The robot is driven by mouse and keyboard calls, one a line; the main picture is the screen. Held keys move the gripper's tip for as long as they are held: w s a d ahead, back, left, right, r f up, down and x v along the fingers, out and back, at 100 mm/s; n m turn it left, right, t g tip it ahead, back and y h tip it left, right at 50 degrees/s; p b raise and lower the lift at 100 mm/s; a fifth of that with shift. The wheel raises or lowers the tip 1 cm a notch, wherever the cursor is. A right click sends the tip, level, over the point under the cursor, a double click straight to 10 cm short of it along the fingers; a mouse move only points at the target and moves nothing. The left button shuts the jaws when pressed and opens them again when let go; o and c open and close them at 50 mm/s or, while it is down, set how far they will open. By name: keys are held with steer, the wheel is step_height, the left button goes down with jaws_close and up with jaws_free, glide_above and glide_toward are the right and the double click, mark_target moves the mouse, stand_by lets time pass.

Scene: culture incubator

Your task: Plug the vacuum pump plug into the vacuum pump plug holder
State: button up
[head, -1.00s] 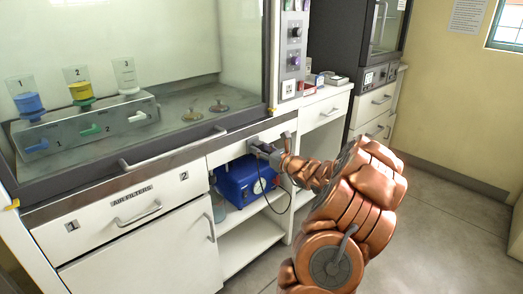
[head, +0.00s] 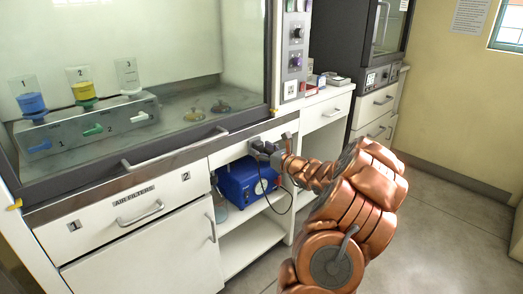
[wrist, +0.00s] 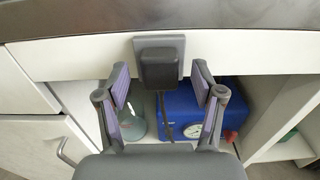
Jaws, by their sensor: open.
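The dark vacuum pump plug (wrist: 158,70) sits at the grey holder plate (wrist: 177,45) on the white panel under the bench edge, in the wrist view. It appears to be against or in the holder; how deep it sits cannot be seen from this angle. A cable (wrist: 166,115) hangs down from the plug. My gripper (wrist: 162,84) is open, with one finger on each side of the plug and a gap on both sides. In the head view my gripper (head: 266,151) is at the panel, and it hides most of the plug and holder.
The blue vacuum pump (head: 242,183) with a gauge stands on the open shelf below. A glass bottle (wrist: 133,122) is left of it. The bench edge (wrist: 220,18) overhangs above the panel. A fume hood with coloured funnels (head: 85,94) is at left.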

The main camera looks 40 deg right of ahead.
steer(key=s, duration=1.1)
steer(key=shift+s+a, duration=0.15)
steer(key=shift+s, duration=0.25)
